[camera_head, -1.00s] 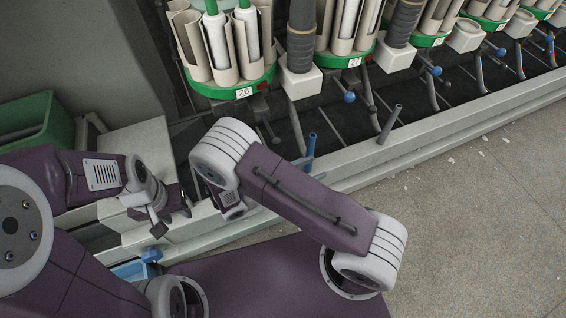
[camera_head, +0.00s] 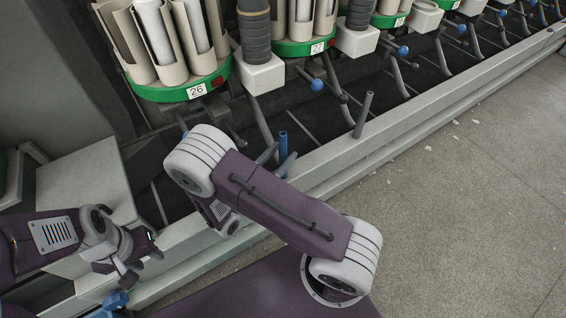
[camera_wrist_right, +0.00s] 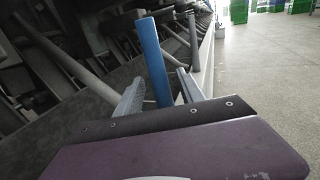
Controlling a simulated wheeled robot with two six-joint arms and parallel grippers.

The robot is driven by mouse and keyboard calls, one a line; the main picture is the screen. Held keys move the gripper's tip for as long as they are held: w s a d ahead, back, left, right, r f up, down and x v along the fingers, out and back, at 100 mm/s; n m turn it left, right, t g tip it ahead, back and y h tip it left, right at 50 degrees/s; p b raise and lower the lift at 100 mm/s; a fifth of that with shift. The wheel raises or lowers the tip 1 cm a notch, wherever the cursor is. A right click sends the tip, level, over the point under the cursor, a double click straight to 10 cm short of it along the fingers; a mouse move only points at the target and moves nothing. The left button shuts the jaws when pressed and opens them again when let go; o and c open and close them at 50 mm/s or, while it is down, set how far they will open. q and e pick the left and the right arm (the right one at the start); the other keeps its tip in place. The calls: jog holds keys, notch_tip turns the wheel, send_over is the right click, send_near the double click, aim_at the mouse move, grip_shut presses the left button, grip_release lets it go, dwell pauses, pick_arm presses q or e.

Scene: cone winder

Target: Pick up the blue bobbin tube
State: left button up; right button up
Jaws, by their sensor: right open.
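The blue bobbin tube (camera_head: 283,150) stands upright by the pale rail of the machine, just past my right forearm in the head view. It also shows as a tall blue tube in the right wrist view (camera_wrist_right: 154,62). My right gripper (camera_wrist_right: 158,92) is open, with one grey finger on each side of the tube; contact cannot be made out. Its fingers (camera_head: 276,158) show partly beside the tube in the head view, and the tube's lower end is hidden. My left gripper (camera_head: 143,262) is at lower left, its fingers apart and empty, away from the tube.
A grey post (camera_head: 363,115) stands on the rail (camera_head: 340,158) to the tube's right. Winder units with green bases (camera_head: 150,92) and blue-knobbed levers (camera_head: 317,85) line the back. A blue object (camera_head: 115,300) lies below my left gripper.

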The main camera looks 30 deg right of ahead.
jog(key=shift+w+d, duration=0.15)
jog(key=shift+d, duration=0.3)
pick_arm(q)
jog(key=shift+f, duration=0.2)
pick_arm(e)
jog(key=shift+r, duration=0.1)
grip_shut()
